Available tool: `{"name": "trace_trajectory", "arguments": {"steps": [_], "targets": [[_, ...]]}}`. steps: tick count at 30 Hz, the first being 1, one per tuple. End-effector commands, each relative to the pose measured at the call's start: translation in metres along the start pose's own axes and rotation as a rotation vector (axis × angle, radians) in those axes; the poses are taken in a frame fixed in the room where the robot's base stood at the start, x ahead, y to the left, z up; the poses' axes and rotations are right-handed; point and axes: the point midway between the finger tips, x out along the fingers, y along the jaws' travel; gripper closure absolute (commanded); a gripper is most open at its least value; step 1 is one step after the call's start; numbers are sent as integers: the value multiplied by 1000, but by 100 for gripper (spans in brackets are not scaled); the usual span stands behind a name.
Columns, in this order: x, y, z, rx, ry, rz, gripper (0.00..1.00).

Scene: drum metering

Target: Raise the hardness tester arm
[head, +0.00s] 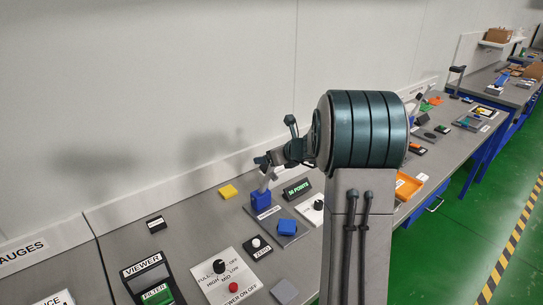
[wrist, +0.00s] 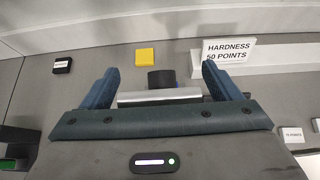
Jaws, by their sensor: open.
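The hardness tester stands on a grey plate (head: 283,236) in the head view, with a blue base (head: 261,200) and a light grey arm (head: 265,182) rising from it. My gripper (head: 262,161) is just above that arm at its upper end. In the wrist view, my gripper (wrist: 160,72) is open, with one blue finger on each side of a silver bar (wrist: 158,96) and a black knob (wrist: 161,78), apparently parts of the tester. Whether either finger touches them cannot be told. My wrist hides the lower part of the tester there.
A yellow block (head: 228,191) lies left of the tester, and a blue block (head: 287,227) sits on its plate. The wall is behind the bench; a knob panel (head: 227,275) is at the front.

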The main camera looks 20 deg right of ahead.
Motion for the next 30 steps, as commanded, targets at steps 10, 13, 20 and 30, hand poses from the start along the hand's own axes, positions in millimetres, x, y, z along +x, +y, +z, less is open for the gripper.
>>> {"name": "trace_trajectory", "arguments": {"steps": [10,13,20,30], "targets": [[-58,1,1,-2,-3,-1,16],[-78,2,0,-3,-2,1,16],[-116,2,0,-2,-1,2,16],[-132,2,0,-1,2,5,16]]}}
